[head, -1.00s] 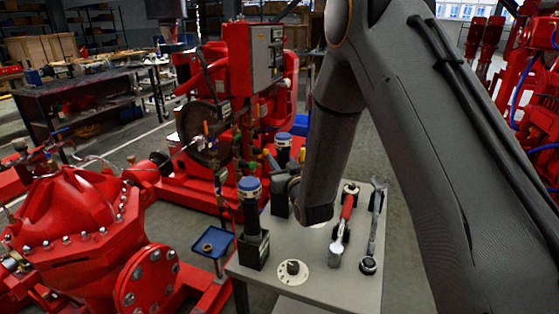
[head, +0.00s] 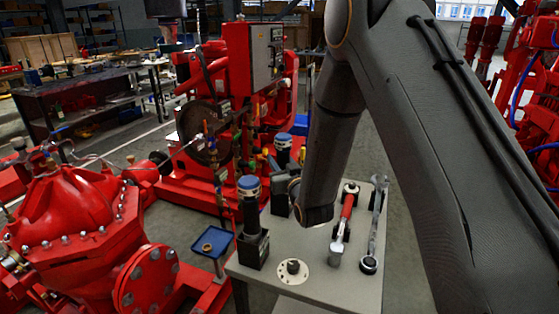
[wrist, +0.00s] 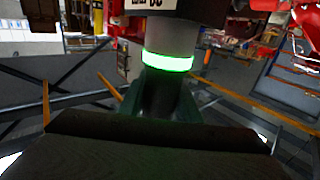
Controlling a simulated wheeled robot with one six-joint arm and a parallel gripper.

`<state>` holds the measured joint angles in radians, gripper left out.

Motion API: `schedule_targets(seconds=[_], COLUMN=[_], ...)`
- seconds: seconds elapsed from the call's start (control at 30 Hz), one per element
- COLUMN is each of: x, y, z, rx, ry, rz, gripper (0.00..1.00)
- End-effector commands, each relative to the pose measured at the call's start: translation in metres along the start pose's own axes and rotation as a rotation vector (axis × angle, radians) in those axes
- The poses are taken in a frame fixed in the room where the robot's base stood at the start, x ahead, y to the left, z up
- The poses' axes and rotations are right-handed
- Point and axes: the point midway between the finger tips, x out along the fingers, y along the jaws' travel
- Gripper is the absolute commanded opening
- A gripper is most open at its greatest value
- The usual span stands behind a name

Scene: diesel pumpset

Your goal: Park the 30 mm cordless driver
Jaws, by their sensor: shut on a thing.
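My arm hides the gripper's fingers there. Whether the driver's lower end touches the block cannot be told.
Another blue-topped driver (head: 250,200) stands in a black holder on the grey table (head: 325,285). A round white plate (head: 293,268), a red-handled tool (head: 345,215) and a wrench (head: 375,225) are also there. Red pump machinery (head: 75,225) stands at left, near a blue tray (head: 212,242).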

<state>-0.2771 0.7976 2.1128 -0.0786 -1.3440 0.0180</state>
Motion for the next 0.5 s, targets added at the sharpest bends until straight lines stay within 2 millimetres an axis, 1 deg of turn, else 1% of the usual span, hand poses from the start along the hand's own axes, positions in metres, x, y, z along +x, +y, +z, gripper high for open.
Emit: schedule_targets(seconds=[0.5], x=[0.0004], y=[-0.0001], z=[0.0079], rx=[0.0], ry=[0.003], rz=[0.0], gripper=[0.0])
